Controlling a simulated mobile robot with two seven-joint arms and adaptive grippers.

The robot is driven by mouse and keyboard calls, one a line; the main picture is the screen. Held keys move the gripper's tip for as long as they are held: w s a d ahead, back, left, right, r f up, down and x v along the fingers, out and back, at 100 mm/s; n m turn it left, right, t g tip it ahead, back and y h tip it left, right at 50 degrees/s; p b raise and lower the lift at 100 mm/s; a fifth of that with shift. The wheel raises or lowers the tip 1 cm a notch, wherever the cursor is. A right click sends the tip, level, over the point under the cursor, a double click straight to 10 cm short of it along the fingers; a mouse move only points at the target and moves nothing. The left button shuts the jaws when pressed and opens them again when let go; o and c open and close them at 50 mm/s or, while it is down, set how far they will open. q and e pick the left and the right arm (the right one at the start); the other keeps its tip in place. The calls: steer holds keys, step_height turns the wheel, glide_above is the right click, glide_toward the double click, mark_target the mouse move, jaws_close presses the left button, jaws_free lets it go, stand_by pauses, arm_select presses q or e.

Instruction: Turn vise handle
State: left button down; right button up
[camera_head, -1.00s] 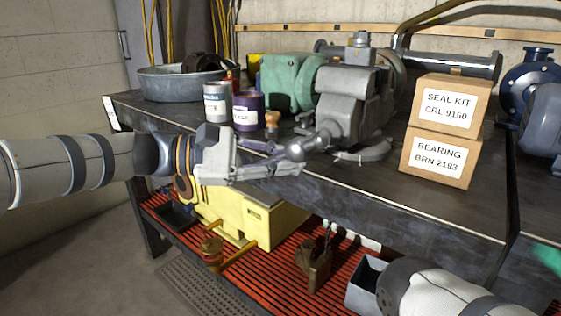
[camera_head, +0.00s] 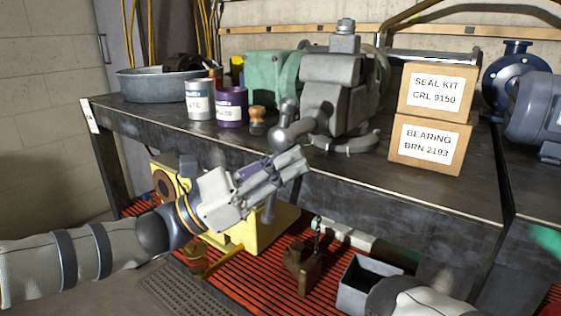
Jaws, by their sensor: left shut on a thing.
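The grey vise (camera_head: 333,95) is at the front edge of the workbench, its screw end facing me. Its handle (camera_head: 289,106) is a bar with a ball at the upper end, steeply tilted through the screw head. The lower end of the bar shows below my gripper. My left gripper (camera_head: 290,165) comes from the lower left, in front of the bench edge. It is shut on the lower part of the vise handle, and its fingers hide part of the bar. Part of my right arm shows at the bottom right; its gripper is out of view.
Two stacked boxes (camera_head: 431,115), labelled seal kit and bearing, stand right of the vise. A grey can (camera_head: 200,100), a purple can (camera_head: 231,107) and a metal tub (camera_head: 160,84) stand left. Yellow equipment (camera_head: 240,232) and a grey bin (camera_head: 361,280) are on the red lower shelf.

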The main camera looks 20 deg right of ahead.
arm_select(q)
steer(key=shift+w+r+n+t+h, duration=0.25)
steer(key=shift+r+n+t+h, duration=0.3)
steer(key=shift+n+t, duration=0.4)
steer(key=c, duration=1.6)
jaws_free()
steer(key=shift+d, duration=0.1)
steer(key=shift+c, duration=0.2)
steer(key=shift+f+g, duration=0.1)
steer(key=shift+g, duration=0.25)
steer(key=shift+f, duration=0.1)
steer(key=v, duration=1.2)
steer(key=shift+s, duration=0.15)
